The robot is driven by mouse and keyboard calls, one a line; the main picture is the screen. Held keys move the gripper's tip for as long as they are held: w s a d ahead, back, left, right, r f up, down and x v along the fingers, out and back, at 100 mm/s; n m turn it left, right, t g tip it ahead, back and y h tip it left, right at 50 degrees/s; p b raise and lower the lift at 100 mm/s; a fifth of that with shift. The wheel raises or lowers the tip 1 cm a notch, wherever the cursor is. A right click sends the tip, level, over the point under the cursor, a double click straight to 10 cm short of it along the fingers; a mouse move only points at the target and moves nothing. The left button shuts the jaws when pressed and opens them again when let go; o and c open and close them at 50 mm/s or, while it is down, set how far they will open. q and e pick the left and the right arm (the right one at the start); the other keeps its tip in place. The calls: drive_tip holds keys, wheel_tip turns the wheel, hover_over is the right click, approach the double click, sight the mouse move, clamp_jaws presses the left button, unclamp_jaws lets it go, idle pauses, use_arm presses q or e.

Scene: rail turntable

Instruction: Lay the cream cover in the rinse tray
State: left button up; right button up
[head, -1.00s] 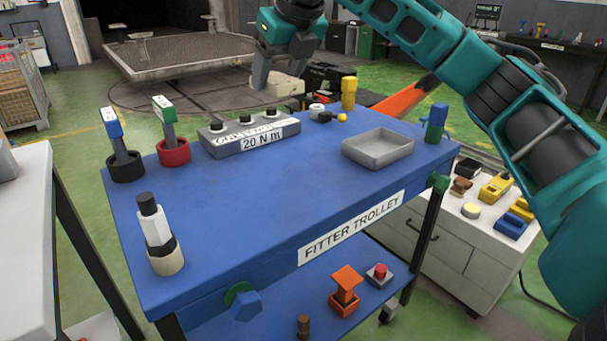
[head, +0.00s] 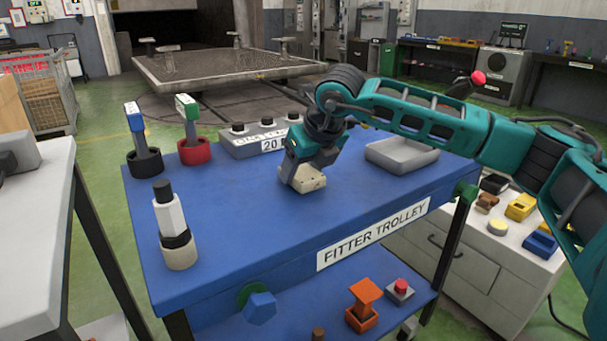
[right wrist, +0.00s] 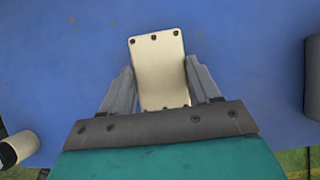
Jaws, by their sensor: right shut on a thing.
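The cream cover (head: 302,180) is a small flat block with dark screw holes, seen more fully in the right wrist view (right wrist: 158,70). My right gripper (head: 297,172) is shut on it, one finger on each side, over the middle of the blue trolley top. I cannot tell whether the cover touches the trolley top or is just above it. The rinse tray (head: 412,163) is a grey shallow tray at the right of the trolley top; my right arm passes in front of its back part. My left gripper is not in view.
The blue fitter trolley (head: 235,240) has clear room at its front middle. A grey 20 N m block (head: 240,143) stands behind the gripper. Red (head: 195,152) and black (head: 145,162) cups hold tools at the left, and a white-and-black bottle-like item (head: 171,225) stands at the front left.

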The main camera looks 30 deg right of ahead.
drive_tip(key=shift+f, duration=0.25)
drive_tip(key=shift+f, duration=0.15)
drive_tip(key=o, duration=1.3)
